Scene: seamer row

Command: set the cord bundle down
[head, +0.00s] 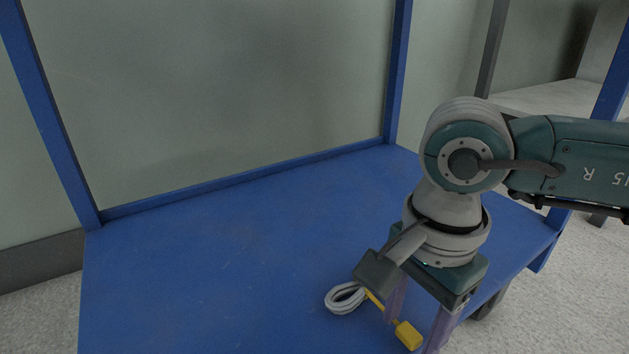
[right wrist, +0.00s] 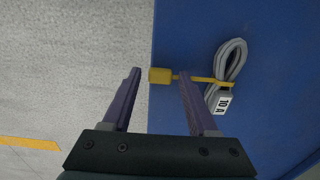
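The cord bundle (head: 345,299) is a loop of grey cord that appears to lie on the blue cart deck (head: 230,270). A yellow strap runs from it to a yellow block-shaped tag (head: 408,335). In the right wrist view the bundle (right wrist: 228,68) lies right of the fingers, with a plug marked "10 A". My right gripper (head: 416,328) points down with its purple fingers apart. The yellow tag (right wrist: 160,75) shows between the fingertips, with visible gaps, and the strap passes by the right finger. My left gripper is not in view.
The deck's edge runs close beside the tag in the right wrist view, with grey floor beyond and a yellow floor line (right wrist: 30,143). Blue posts (head: 397,70) and a back panel (head: 210,90) bound the deck's far side. The deck's left and middle are clear.

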